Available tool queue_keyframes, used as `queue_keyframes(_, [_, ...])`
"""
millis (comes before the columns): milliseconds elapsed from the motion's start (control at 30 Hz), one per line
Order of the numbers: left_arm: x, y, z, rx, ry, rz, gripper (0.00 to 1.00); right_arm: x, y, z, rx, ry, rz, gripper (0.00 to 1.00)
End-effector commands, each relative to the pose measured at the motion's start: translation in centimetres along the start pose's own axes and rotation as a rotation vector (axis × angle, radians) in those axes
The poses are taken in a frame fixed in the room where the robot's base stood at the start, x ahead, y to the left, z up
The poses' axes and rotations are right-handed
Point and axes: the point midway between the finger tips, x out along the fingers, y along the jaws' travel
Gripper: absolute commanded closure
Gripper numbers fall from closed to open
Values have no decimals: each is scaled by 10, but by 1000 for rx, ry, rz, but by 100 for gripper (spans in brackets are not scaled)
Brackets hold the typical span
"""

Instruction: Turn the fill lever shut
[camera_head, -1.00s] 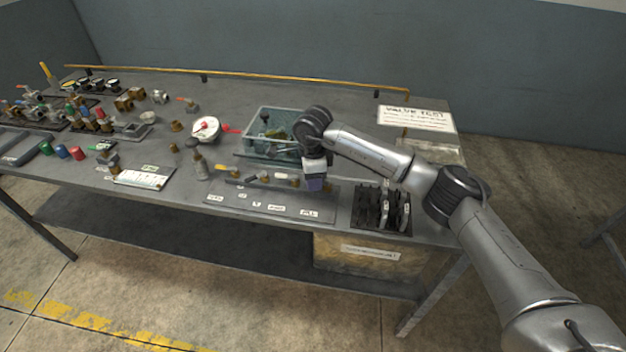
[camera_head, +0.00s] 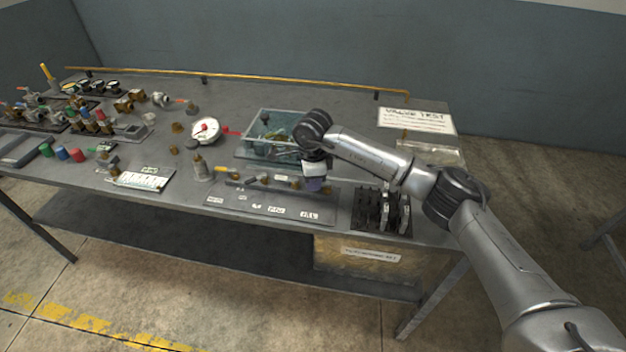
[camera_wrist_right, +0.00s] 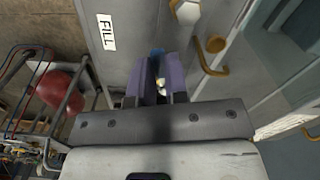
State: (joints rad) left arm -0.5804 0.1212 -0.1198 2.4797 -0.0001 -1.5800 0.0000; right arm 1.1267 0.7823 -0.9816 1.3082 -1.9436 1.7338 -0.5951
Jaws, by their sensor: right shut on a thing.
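My right gripper (camera_head: 316,185) is low over the front panel of the bench. In the right wrist view its purple fingers (camera_wrist_right: 159,80) are closed on a small piece with a blue end, which looks like the fill lever (camera_wrist_right: 157,52). Most of the lever is hidden between the fingers, so its angle cannot be told. The white FILL label (camera_wrist_right: 106,32) is on the grey panel (camera_wrist_right: 135,30) just left of the fingers. In the head view the fingers cover the lever. My left gripper is not in view.
A yellow-brown handle (camera_wrist_right: 205,62) with a fitting is close right of the fingers. A clear-walled tank (camera_head: 257,125) stands behind the gripper. A black rack (camera_head: 366,207) stands to the right, and a round white gauge (camera_head: 206,129) to the left.

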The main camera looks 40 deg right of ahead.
Motion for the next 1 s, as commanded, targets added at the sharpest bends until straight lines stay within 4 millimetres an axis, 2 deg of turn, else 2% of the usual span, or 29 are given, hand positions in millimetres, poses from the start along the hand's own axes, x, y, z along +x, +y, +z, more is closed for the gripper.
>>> queue_keyframes(100, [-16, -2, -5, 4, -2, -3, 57, -6, -4, 0, 82, 1, 2, 100])
queue_keyframes(300, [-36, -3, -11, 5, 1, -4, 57, -4, -11, -1, 271, 1, 2, 100])
queue_keyframes(467, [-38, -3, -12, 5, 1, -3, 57, -1, -13, -2, 334, 0, 0, 100])
queue_keyframes(700, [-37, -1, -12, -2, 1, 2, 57, 0, -13, -2, 337, -1, 0, 100])
queue_keyframes(733, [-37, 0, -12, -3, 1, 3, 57, 0, -13, -2, 337, -1, 0, 85])
queue_keyframes(1000, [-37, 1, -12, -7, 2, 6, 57, 0, -13, -2, 335, 0, 0, 60])
